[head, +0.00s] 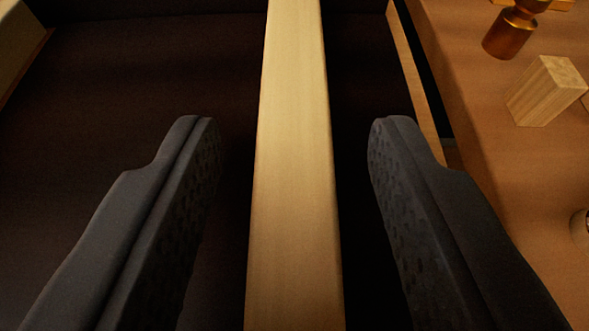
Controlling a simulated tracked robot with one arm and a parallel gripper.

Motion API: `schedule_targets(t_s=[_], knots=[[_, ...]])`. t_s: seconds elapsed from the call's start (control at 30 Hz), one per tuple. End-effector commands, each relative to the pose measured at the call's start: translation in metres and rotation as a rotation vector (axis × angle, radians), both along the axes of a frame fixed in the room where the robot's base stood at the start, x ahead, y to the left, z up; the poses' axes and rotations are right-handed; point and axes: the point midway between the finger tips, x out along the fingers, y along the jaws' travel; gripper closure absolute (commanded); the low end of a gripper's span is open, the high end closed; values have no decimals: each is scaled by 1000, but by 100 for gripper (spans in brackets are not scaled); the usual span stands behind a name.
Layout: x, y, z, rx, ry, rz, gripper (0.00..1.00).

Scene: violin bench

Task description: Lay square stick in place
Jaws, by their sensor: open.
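A pale wooden square stick (294,170) runs lengthwise through the middle of the head view, from the top edge to the bottom edge. Both of its ends are out of view. My gripper (292,135) is open, with one dark finger on each side of the stick. A gap shows between each finger and the stick, so neither finger appears to touch it. A dark surface (130,90) lies beneath the stick. I cannot tell how high the stick is above it.
A brown bench top (480,120) lies on the right, past a thin wooden edge (412,75). On it are a small wooden block (545,92), a copper-coloured metal piece (508,35) and a round object cut off at the right edge. A wooden piece (20,40) fills the top left corner.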

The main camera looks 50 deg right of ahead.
Motion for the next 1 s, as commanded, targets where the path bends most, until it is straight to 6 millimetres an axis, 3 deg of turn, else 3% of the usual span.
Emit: schedule_targets(t_s=[0.5, 0.7, 1.0], knots=[[-52, 70, 36, 1, 2, 7, 59], [-62, 81, 41, 1, 2, 4, 59], [-63, 83, 43, 1, 0, 4, 59]])
